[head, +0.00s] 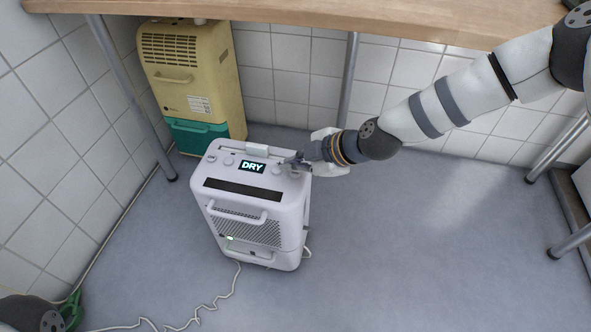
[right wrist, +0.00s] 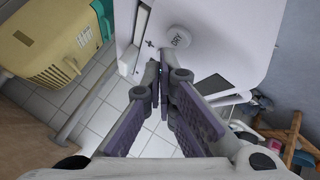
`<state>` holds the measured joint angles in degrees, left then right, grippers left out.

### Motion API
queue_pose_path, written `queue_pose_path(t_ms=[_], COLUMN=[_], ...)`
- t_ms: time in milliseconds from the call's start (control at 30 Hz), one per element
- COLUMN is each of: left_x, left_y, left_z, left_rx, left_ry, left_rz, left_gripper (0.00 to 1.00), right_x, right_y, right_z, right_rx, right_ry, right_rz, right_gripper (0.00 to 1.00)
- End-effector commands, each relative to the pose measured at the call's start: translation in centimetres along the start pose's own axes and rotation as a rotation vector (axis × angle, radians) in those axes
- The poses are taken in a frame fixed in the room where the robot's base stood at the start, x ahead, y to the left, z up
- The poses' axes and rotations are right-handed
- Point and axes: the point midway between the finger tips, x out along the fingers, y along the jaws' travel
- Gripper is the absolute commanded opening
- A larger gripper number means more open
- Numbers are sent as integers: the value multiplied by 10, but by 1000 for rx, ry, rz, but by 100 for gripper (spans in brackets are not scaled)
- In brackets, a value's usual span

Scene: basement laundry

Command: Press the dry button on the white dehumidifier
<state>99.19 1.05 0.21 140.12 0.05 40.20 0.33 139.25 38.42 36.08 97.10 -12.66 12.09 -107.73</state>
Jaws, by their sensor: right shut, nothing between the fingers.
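The white dehumidifier (head: 262,213) stands upright on the floor, its small dark screen (head: 253,167) lit with the word DRY. Round buttons flank the screen on its top panel. In the right wrist view, the round white button marked DRY (right wrist: 179,37) is on the pale casing near a plus mark. My right gripper (head: 297,161) is over the right part of the top panel and partly hides it. Its fingers are shut and empty in the right wrist view (right wrist: 157,77), their tips close to the DRY button but seen beside it. Contact cannot be told. My left gripper is out of view.
A yellow dehumidifier (head: 188,75) with a teal tank (head: 196,137) stands behind, under the wooden counter (head: 330,17). Metal legs (head: 132,97) hold the counter. A white cord (head: 217,302) lies on the floor in front.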

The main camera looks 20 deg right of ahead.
Motion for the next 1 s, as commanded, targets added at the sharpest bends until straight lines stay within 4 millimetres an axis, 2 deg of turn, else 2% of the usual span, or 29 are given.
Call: queue_pose_path(t_ms=[267, 700, 1000], left_x=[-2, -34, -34], left_y=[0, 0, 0], left_z=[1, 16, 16], left_rx=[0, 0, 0], left_ry=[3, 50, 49], left_rz=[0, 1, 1], left_gripper=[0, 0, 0], right_x=[-2, -42, -41], right_y=[1, 31, 30], right_z=[-1, -30, -30], right_rx=[0, -3, 1], right_ry=[0, 1, -1], right_rz=[0, 3, -2], right_gripper=[0, 0, 0])
